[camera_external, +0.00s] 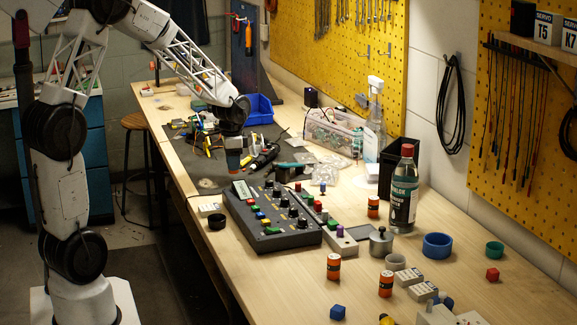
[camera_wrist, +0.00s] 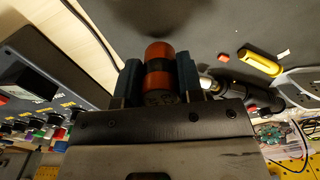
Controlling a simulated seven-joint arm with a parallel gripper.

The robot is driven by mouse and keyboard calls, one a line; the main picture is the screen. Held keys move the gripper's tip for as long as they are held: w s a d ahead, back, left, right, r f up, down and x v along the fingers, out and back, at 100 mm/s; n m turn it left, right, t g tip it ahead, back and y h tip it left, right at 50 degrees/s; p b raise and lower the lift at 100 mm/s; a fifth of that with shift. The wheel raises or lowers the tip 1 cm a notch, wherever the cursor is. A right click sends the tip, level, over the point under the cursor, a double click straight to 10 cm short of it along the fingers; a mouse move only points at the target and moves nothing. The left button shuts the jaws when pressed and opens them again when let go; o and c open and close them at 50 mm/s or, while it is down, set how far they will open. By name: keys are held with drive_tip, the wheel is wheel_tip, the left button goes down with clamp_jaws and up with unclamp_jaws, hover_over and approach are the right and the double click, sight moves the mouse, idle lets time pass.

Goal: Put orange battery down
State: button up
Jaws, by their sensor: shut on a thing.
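My gripper (camera_wrist: 158,80) is shut on an orange battery (camera_wrist: 158,55). The battery is orange-red with a dark band, and stands between the two dark blue fingers in the wrist view. In the external view my gripper (camera_external: 233,160) is over the dark mat (camera_external: 207,177), behind the grey control box; the held battery is mostly hidden there. I cannot tell whether it touches the mat. Other orange batteries stand on the bench to the front right: one (camera_external: 373,206) near the bottle, one (camera_external: 334,266) and one (camera_external: 386,284) nearer the front.
The control box (camera_external: 270,215) with knobs is just in front of my gripper. A black-handled tool (camera_external: 264,157) lies right of it. Loose tools and wires (camera_external: 203,133) lie behind left, near a blue bin (camera_external: 260,108). A yellow-handled tool (camera_wrist: 259,62) lies on the mat.

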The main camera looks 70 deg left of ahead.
drive_tip(key=shift+f, duration=1.4)
drive_tip(key=shift+f, duration=0.2)
drive_tip(key=o, duration=1)
drive_tip(key=shift+c, duration=0.2)
drive_tip(key=shift+r, duration=0.2)
drive_tip(key=shift+r, duration=6)
drive_tip(key=shift+d, duration=0.1)
